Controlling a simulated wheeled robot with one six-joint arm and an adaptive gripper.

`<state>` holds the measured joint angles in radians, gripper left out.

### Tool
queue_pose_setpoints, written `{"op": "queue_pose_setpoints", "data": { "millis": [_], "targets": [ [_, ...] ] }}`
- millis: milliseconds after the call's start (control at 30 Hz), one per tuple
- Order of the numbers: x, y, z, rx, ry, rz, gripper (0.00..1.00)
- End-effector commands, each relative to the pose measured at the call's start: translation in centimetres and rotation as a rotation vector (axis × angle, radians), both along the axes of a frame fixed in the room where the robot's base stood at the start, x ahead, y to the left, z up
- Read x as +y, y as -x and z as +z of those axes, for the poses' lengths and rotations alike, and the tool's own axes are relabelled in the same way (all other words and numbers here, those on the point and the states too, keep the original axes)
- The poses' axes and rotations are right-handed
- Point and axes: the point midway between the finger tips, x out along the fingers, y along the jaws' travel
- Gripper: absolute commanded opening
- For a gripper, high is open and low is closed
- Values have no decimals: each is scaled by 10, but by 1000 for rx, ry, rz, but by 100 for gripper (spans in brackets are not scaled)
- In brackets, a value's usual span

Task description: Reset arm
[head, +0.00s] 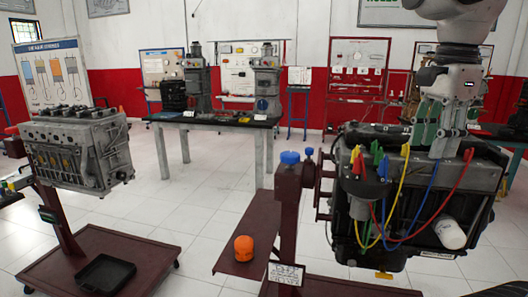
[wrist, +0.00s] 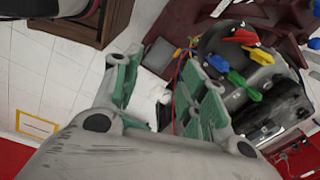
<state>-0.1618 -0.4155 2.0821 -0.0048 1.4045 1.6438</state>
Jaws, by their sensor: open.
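My gripper (head: 430,148) hangs from my arm at the upper right of the head view, its fingers pointing down. It is over or in front of the top of the dark engine trainer (head: 350,215); I cannot tell whether it touches. In the wrist view, my gripper (wrist: 160,78) has its green-padded fingers spread apart. No object shows held between them. Red, blue, green and yellow clips with coloured cables (head: 435,190) sit beside and below my gripper in the head view. Coloured clips (wrist: 238,72) also show right of the fingers in the wrist view.
A grey engine block (head: 75,150) stands on a maroon stand at left. An orange object (head: 244,248) rests on the maroon stand's ledge (head: 215,265). A black-topped workbench (head: 215,121) stands behind. White tiled floor (head: 170,215) is open between the stands.

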Motion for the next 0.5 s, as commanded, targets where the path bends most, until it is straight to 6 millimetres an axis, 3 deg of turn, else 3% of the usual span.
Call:
{"op": "queue_pose_setpoints", "data": {
  "millis": [233,500],
  "targets": [
    [-1,-2,-27,-70,47,561,42],
    [-15,19,-69,-184,197,1284,42]
  ]
}}
